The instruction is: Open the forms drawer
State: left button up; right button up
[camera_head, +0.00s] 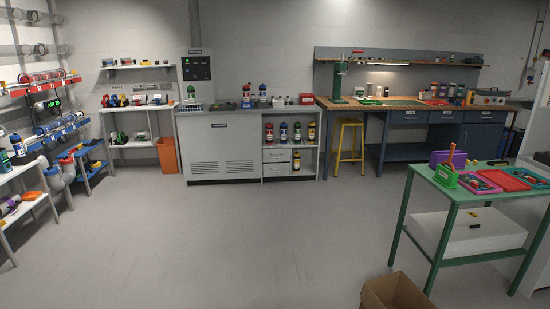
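No drawer can be told for sure as the forms drawer; the labels are too small to read. The workbench (393,102) at the back right has dark blue drawers under its wooden top: a left drawer (402,117), a middle drawer (442,117) and a right drawer (485,117), and all look shut. Neither of my grippers shows in the head view.
Grey floor (210,230) is clear through the middle. A yellow stool (349,140) stands before the workbench. A green table (470,193) with trays is at the right, a cardboard box (395,290) at the front, an orange bin (168,155) at the back. Shelves line the left.

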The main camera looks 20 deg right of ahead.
aim_at(275, 152)
jog(key=i+l+z, duration=0.2)
jog(key=i, duration=0.15)
jog(key=i+l+z, duration=0.2)
jog(key=i, duration=0.15)
jog(key=i+j+z, duration=0.1)
jog(key=i+z, duration=0.2)
jog(key=i, duration=4.9)
jog(key=l, duration=0.1)
